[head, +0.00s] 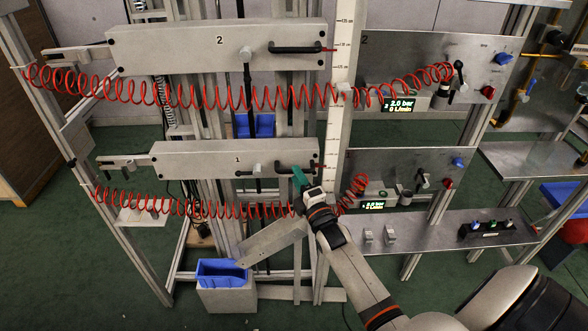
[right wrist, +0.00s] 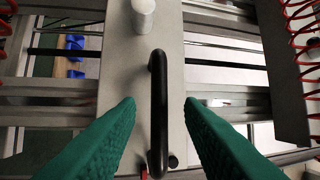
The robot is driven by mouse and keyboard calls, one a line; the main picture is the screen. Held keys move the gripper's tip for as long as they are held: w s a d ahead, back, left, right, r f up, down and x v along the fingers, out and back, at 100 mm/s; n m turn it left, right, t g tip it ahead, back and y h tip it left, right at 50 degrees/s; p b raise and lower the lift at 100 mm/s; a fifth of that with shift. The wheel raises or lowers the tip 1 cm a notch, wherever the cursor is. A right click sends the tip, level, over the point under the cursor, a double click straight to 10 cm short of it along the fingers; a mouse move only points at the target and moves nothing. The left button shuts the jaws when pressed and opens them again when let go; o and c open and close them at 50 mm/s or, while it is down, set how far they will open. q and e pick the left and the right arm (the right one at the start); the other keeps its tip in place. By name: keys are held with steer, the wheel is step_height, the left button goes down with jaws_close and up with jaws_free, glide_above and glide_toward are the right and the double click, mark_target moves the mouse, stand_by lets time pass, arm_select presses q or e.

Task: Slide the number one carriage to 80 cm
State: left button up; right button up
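The number one carriage (head: 200,160) is a grey plate marked "1", the lower of two in the head view. A black bar handle, partly hidden in the head view by my right gripper (head: 301,181), is near its right end. In the right wrist view the handle (right wrist: 158,110) stands between the green fingers of my right gripper (right wrist: 160,102), which are open with a gap on both sides. A white knob (right wrist: 143,12) is beyond the handle. A white scale post (head: 338,120) stands right of the carriage; its small markings are hard to read. My left gripper is not in view.
The number two carriage (head: 190,50) is above, with its own black handle (head: 296,48). Red coiled hoses (head: 180,209) hang across the carriages. Panels with displays (head: 398,104) stand to the right. A blue bin (head: 221,273) is below on a grey block.

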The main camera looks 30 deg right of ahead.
steer(key=shift+x, duration=1.55)
steer(key=shift+f, duration=0.1)
jaws_close()
